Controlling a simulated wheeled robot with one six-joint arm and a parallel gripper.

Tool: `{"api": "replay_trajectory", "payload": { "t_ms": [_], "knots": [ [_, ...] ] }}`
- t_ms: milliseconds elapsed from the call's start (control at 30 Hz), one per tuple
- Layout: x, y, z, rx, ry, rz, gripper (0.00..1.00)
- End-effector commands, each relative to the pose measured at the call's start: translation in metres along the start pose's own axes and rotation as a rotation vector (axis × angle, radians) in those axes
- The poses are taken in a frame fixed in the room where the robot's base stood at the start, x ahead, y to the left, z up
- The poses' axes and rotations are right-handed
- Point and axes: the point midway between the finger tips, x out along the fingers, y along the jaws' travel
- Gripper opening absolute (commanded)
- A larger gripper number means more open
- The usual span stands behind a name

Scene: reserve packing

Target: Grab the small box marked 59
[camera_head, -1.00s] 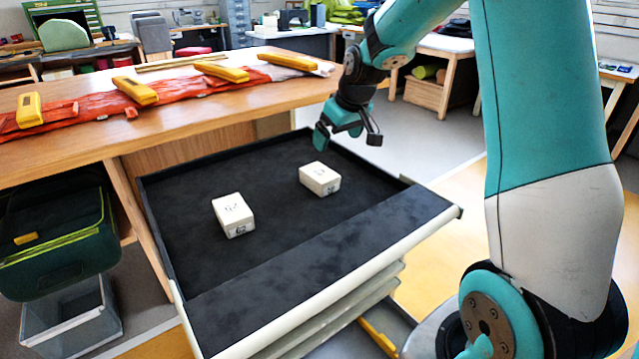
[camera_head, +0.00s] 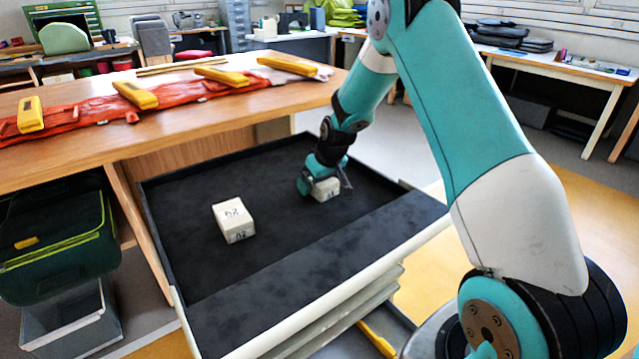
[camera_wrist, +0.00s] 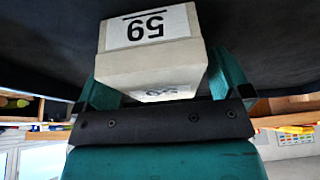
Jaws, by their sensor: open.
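The small box marked 59 (camera_wrist: 150,68) is pale and block-shaped, with its label upside down in the wrist view. In the head view the box (camera_head: 326,190) lies on the black drawer lining, partly hidden by my gripper (camera_head: 324,188). My gripper (camera_wrist: 160,90) is open, with one teal finger on each side of the box. I cannot tell whether the fingers touch it. A second pale box (camera_head: 233,219), apparently marked 62, sits in the drawer to the left, apart from my gripper.
The open drawer (camera_head: 185,180) has a raised dark rim and bare lining around the boxes. The wooden bench (camera_head: 215,108) beside it holds an orange-red cloth (camera_head: 180,97) and several yellow tools (camera_head: 134,94). A green-black bag (camera_head: 60,235) and a grey bin (camera_head: 70,318) stand at left.

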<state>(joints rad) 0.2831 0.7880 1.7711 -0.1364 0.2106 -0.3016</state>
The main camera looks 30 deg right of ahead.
Motion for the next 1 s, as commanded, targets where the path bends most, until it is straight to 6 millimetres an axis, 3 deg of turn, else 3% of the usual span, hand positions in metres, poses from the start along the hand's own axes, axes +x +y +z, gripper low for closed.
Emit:
{"api": "replay_trajectory", "payload": {
  "t_ms": [233,400,500,833,1000],
  "knots": [
    [0.002,0.000,-0.001,-0.001,0.001,0.000,0.96],
    [0.002,0.000,0.000,0.000,0.001,0.000,0.57],
    [0.002,0.000,0.000,0.000,0.001,0.000,0.40],
    [-0.002,0.000,-0.002,-0.001,0.002,0.000,0.40],
    [-0.018,0.000,-0.009,-0.001,0.005,0.001,0.40]
  ]
}}
